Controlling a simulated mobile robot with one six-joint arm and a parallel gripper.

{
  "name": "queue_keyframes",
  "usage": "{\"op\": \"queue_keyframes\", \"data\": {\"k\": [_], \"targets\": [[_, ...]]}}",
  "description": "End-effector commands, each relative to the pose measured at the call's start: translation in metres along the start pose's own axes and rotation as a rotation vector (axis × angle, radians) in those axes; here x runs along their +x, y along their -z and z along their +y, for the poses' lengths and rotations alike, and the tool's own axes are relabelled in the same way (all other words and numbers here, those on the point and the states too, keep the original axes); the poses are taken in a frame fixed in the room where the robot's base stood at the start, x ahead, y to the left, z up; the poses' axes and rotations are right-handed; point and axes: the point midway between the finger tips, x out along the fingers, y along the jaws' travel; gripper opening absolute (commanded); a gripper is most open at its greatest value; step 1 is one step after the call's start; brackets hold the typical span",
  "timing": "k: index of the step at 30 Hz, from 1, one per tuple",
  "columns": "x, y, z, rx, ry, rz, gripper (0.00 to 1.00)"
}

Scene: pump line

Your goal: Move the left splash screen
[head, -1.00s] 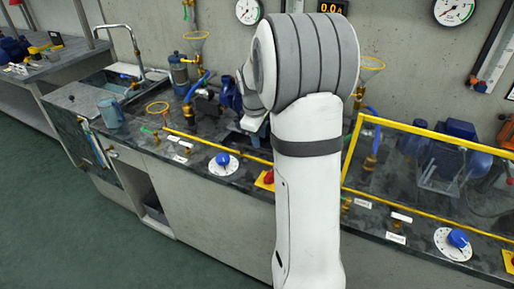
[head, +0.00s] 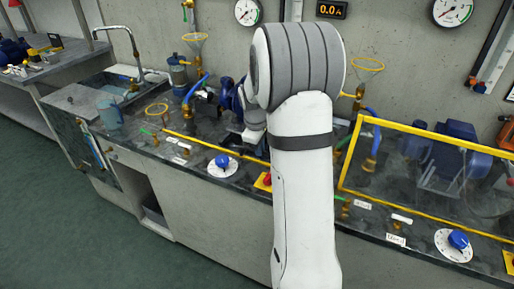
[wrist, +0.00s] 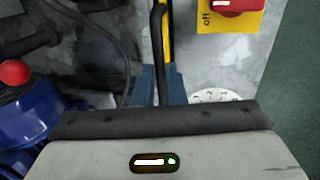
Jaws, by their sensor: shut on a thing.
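The left splash screen shows in the head view as a yellow bar (head: 205,144) low along the front of the left bench section; I cannot make out its clear pane. In the wrist view a yellow strip (wrist: 167,38) of it runs beside a black handle (wrist: 157,45). My gripper (wrist: 161,85), with blue-grey fingers, is shut on this black handle. In the head view my gripper is hidden behind my own arm. The right splash screen (head: 410,128), a clear pane in a yellow frame, stands raised on the right.
A blue pump (wrist: 28,110) with a red knob is close on the left in the wrist view. A red switch on a yellow plate (wrist: 230,20) and a white dial (wrist: 215,96) are on the right. A sink (head: 108,84) and a jug (head: 109,114) stand at the left end.

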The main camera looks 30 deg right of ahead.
Motion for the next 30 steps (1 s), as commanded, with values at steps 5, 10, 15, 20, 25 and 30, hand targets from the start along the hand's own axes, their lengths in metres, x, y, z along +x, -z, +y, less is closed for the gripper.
{"op": "queue_keyframes", "data": {"k": [5, 10, 15, 20, 25, 30], "targets": [[0.000, 0.000, -0.001, 0.000, 0.002, -0.001, 0.00], [0.000, 0.000, -0.001, 0.000, 0.002, -0.001, 0.00], [-0.002, 0.003, -0.005, 0.001, 0.004, -0.001, 0.00], [-0.014, 0.000, 0.001, 0.002, 0.005, -0.001, 0.00], [-0.051, -0.001, 0.009, 0.003, 0.003, -0.001, 0.00], [-0.105, -0.001, 0.021, 0.002, 0.002, -0.001, 0.00]]}}
